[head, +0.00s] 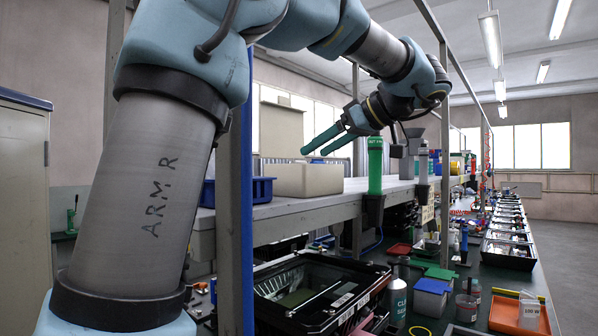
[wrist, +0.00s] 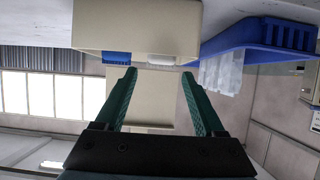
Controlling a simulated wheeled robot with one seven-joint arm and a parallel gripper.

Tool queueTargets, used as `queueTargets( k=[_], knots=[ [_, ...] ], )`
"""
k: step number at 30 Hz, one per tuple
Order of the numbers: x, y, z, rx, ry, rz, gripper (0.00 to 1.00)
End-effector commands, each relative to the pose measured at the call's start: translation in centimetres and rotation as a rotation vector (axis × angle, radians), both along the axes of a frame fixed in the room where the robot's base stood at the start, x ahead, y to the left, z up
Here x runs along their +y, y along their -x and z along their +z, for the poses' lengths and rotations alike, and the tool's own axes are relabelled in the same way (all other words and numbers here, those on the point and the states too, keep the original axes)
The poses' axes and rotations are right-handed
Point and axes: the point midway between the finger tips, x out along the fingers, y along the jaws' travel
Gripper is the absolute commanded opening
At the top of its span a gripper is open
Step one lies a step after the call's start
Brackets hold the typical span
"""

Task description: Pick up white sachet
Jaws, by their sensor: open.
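My gripper (head: 312,152) is open and empty, with green fingers pointing left and slightly down above the shelf. In the wrist view, which looks upside down, the gripper (wrist: 158,73) frames a cream bin (wrist: 137,25) ahead. A small white thing (wrist: 165,60) shows past the bin's rim, between the fingertips in the picture. I cannot tell whether it is the white sachet. The cream bin (head: 311,180) also stands on the shelf in the head view, where its contents are hidden. A white labelled packet (head: 530,312) lies in an orange tray at the lower right, far from my gripper.
A blue crate (wrist: 262,38) with translucent white contents (wrist: 222,72) stands beside the bin. A blue upright (head: 240,215) stands near my arm.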

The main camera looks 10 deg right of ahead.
Motion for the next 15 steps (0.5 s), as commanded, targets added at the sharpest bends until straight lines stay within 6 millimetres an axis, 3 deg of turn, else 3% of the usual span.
queueTargets(
  k=[9, 15],
  knots=[
    [2.7, -2.6, -1.3, 0.003, -0.004, 0.003, 0.71],
    [3.4, -3.4, -2.2, 0.002, 0.000, 0.000, 0.71]
  ],
)
